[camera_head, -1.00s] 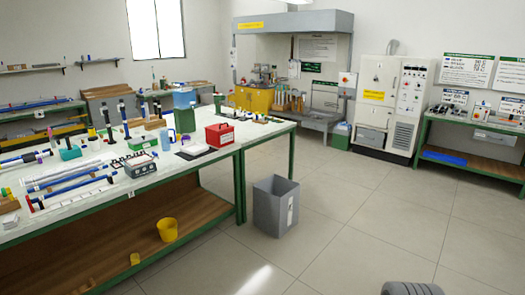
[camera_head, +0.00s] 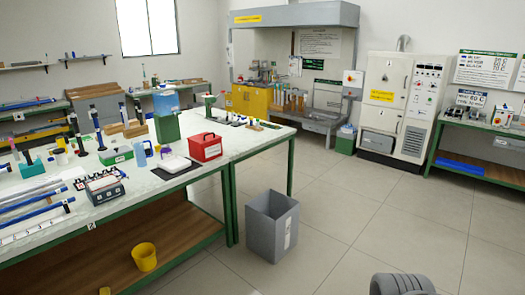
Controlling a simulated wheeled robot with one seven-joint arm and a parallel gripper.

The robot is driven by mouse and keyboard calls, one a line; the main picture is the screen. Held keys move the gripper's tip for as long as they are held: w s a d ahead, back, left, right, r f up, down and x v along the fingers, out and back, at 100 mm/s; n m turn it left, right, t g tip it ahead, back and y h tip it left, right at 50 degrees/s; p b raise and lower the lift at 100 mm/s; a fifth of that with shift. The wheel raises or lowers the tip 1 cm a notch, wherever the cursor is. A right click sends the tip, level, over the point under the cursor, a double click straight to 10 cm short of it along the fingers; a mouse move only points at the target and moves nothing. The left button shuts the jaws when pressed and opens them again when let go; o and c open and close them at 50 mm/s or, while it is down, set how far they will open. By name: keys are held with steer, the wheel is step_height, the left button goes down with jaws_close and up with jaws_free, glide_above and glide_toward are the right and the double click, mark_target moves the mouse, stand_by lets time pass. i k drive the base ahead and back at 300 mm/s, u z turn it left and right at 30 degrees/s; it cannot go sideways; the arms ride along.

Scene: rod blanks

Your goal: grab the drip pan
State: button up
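No item is clearly recognisable as the drip pan. A flat blue tray-like thing (camera_head: 460,168) lies on the lower shelf of the bench at the far right, and a dark flat mat or tray (camera_head: 176,169) lies under a white block on the near workbench. I cannot tell whether either is the pan. My gripper is not in view. A grey ribbed part at the bottom right edge seems to be mine.
The green-framed workbench (camera_head: 130,194) at left holds rods, racks and a red box (camera_head: 205,148). A grey bin (camera_head: 271,226) stands on the floor beside it. A yellow bucket (camera_head: 144,257) sits on its lower shelf. Open tiled floor (camera_head: 375,215) lies right of the bin.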

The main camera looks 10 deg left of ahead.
mark_target(172, 165)
steer(key=u, duration=0.3)
steer(key=i, duration=2.6)
steer(key=u, duration=1.15)
steer(key=i, duration=1.3)
steer(key=u, duration=1.95)
steer(key=i, duration=0.65)
steer(key=u, duration=0.4)
